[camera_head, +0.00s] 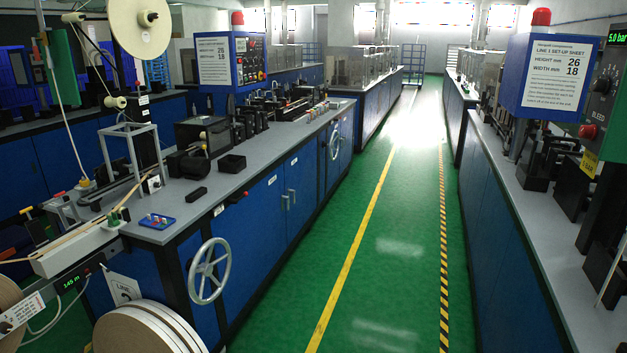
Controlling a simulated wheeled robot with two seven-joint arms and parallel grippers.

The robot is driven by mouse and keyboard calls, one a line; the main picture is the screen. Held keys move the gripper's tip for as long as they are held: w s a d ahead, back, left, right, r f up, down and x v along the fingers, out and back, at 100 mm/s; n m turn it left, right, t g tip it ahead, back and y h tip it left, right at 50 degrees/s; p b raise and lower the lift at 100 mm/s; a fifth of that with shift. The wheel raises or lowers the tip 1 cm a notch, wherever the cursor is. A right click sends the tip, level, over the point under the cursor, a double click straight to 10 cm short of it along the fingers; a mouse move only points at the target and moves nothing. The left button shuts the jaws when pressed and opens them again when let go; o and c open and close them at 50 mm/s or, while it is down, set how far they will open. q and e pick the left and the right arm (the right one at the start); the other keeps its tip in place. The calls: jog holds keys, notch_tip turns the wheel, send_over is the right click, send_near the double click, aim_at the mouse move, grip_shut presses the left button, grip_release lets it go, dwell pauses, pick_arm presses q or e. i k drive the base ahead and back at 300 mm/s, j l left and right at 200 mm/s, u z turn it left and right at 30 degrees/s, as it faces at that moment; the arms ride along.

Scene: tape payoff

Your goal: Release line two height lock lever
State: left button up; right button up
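Neither of my grippers shows in the head view. A white tag reading LINE, its number partly hidden (124,291), hangs at the lower left of the left-hand machine bench (255,172). A grey spoked handwheel (209,270) is on the front of this bench, and a smaller one (335,143) is farther along. A small yellow-topped handle (26,211) stands at the far left of the bench. An orange handle end (7,252) shows at the left edge. I cannot tell which part is the height lock lever.
A green aisle floor (385,245) with yellow and striped lines runs clear between the benches. The right-hand bench (530,200) carries a sheet headed LINE 1 (560,72). White reels (150,328) stand at the lower left. A blue tray (157,222) lies on the left bench.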

aim_at(241, 197)
jog(key=i+l+u, duration=0.45)
jog(key=i, duration=0.4)
jog(key=i+l+u, duration=0.5)
jog(key=i+l, duration=0.25)
